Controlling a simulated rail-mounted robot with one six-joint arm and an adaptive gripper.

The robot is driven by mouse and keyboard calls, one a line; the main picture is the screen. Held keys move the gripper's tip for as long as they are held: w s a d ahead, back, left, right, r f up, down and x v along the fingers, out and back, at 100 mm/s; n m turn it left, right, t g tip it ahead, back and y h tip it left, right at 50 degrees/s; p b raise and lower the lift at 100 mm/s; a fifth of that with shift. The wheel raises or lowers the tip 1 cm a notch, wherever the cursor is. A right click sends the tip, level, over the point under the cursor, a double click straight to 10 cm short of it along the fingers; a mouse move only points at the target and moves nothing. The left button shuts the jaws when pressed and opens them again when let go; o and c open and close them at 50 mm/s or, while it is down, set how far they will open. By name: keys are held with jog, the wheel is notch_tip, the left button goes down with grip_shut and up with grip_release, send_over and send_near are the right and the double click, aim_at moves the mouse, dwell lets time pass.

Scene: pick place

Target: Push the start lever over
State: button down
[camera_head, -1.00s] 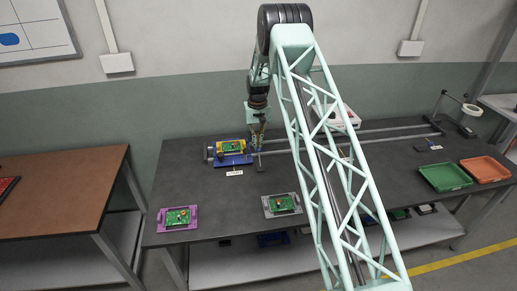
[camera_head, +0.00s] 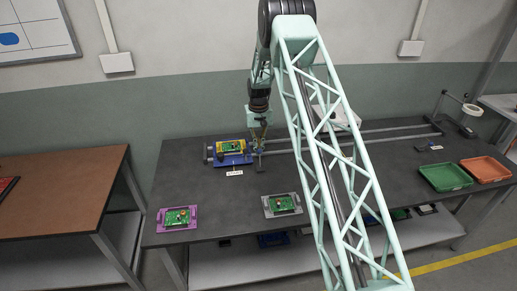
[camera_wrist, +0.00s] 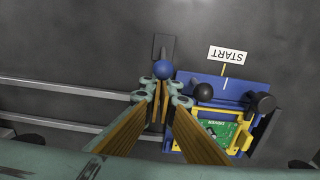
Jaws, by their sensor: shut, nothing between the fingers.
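A blue fixture (camera_head: 236,160) with a yellow frame and a green board (camera_head: 231,147) sits on the dark bench, a START label (camera_head: 234,173) in front of it. In the wrist view the START label (camera_wrist: 229,54) lies beside the blue fixture (camera_wrist: 205,79). A blue ball knob (camera_wrist: 163,69) shows by a dark flat bar (camera_wrist: 163,47), just beyond my fingertips. A black ball knob (camera_wrist: 204,91) is over the fixture. I cannot tell surely which knob is the start lever's. My gripper (camera_head: 259,140) is shut and empty, close to the blue knob; contact is unclear.
Long metal rails (camera_head: 375,135) run right from the fixture. A purple tray (camera_head: 164,224) and a grey tray (camera_head: 269,208), each with a board, lie in front. Green (camera_head: 445,177) and orange (camera_head: 485,169) bins stand at right. Bench space left of the fixture is clear.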

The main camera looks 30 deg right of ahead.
aim_at(260, 152)
jog(key=shift+s+a, duration=0.15)
jog(key=shift+s, duration=0.25)
jog(key=shift+s+a, duration=0.1)
jog(key=shift+s, duration=0.35)
jog(key=shift+s+a+b, duration=0.25)
jog(key=shift+s+b, duration=0.05)
jog(key=shift+s, duration=0.4)
jog(key=shift+r, duration=0.2)
jog(key=shift+w+d+r+p, duration=0.15)
jog(key=shift+r+p, duration=0.3)
jog(key=shift+r, duration=0.85)
jog(key=shift+w+a+r+p, duration=0.15)
jog(key=shift+r+p, duration=0.3)
jog(key=shift+r, duration=0.8)
jog(key=shift+w+d+r+p, duration=0.15)
jog(key=shift+r+p, duration=0.3)
jog(key=shift+r, duration=0.85)
